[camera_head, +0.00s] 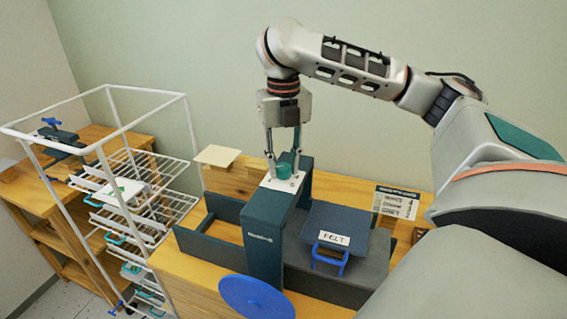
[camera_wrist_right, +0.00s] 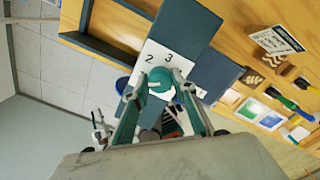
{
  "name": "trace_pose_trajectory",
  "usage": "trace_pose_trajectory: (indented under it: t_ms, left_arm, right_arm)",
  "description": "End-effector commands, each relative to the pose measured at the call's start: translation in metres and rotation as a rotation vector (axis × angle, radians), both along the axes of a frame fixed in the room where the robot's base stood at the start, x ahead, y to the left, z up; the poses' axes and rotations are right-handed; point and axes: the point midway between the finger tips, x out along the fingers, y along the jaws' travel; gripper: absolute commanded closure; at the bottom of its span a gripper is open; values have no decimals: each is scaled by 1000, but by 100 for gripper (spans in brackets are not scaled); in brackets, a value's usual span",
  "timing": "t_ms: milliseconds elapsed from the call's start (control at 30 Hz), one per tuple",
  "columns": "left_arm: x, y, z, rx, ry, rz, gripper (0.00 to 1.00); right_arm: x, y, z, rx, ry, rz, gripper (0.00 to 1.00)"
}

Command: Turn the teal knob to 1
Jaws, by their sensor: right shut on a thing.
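The teal knob (camera_head: 284,170) sits on a white dial plate (camera_head: 268,182) on top of the dark teal press housing (camera_head: 262,245). My right gripper (camera_head: 284,157) points down from above, its two fingers around the knob and shut on it. In the right wrist view the knob (camera_wrist_right: 161,80) is between the fingertips. The numbers 2 and 3 show on the plate (camera_wrist_right: 150,52) beyond the knob. I cannot read the knob's pointer direction with certainty. My left gripper is not in view.
A blue handwheel (camera_head: 257,298) is on the front of the press. A block labelled FELT (camera_head: 335,225) with a blue handle stands to its right. A white wire rack (camera_head: 140,195) stands at left, and a label card (camera_head: 397,202) is at back right.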

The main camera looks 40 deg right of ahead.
Motion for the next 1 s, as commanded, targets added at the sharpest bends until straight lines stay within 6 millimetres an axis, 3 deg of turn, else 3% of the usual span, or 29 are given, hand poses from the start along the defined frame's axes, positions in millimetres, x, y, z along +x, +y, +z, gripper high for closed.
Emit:
trace_pose_trajectory:
  t_ms: [433,467,500,533,1000]
  left_arm:
    - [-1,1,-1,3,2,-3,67]
    - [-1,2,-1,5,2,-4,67]
    - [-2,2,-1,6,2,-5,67]
    - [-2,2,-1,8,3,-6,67]
    - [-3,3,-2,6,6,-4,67]
  right_arm:
    - [0,0,0,0,-1,12,96]
    - [0,0,0,0,0,12,69]
    - [0,0,0,0,-1,12,59]
    - [0,0,0,0,0,12,57]
    - [1,0,9,-1,-2,10,57]
